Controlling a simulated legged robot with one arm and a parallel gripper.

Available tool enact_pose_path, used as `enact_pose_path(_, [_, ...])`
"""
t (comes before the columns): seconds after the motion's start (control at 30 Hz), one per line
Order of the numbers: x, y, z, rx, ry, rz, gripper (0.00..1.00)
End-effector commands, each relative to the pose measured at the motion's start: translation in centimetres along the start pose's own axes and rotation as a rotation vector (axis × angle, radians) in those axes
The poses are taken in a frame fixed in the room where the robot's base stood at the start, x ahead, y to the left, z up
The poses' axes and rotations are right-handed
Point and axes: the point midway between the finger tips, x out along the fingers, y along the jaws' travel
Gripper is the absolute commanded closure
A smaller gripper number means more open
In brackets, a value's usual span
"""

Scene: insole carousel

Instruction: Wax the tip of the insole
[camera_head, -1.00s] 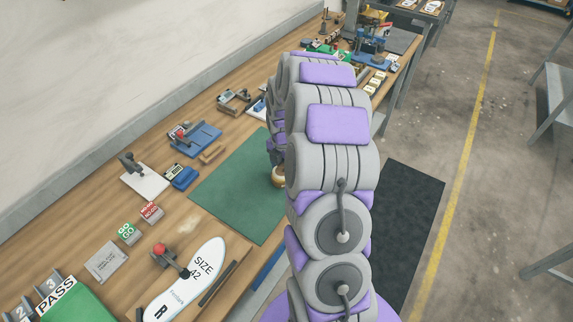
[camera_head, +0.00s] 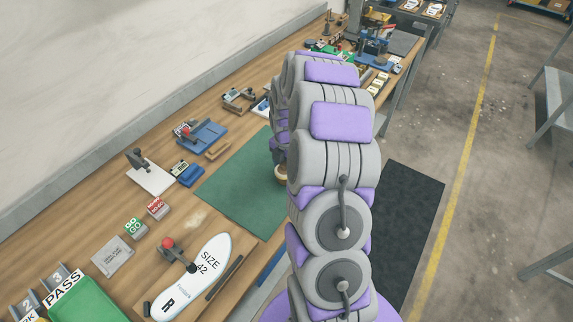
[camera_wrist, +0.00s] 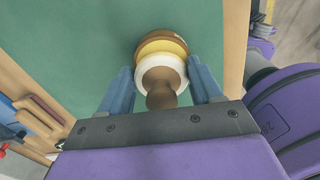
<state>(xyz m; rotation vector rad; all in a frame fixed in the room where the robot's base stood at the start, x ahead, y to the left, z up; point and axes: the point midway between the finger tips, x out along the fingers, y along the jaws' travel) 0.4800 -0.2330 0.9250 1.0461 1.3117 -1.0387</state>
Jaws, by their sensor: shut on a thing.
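A white insole (camera_head: 204,269) marked SIZE 42 and R lies on a wooden board near the front of the bench, beside a red-knobbed clamp (camera_head: 172,249). In the wrist view my gripper (camera_wrist: 163,78) has its two blue fingers on either side of a round tool. The tool has a brown knob (camera_wrist: 161,98), a white collar and a yellow-brown disc (camera_wrist: 163,45) at its far end. It is over the green mat (camera_wrist: 60,50); whether it touches the mat is unclear. In the head view my arm hides most of the gripper.
The green mat (camera_head: 235,195) is otherwise clear. Left of it stand a white clamp base (camera_head: 152,180), a blue box (camera_head: 187,174), GO (camera_head: 136,228) and red-labelled (camera_head: 157,208) blocks. A green PASS bin (camera_head: 88,302) is at the lower left.

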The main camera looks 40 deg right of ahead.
Motion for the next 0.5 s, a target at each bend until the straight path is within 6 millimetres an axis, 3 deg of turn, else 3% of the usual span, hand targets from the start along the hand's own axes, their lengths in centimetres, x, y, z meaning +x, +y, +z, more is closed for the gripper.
enact_pose_path(0.5, [0.02,0.00,-0.10,0.001,-0.001,0.000,0.60])
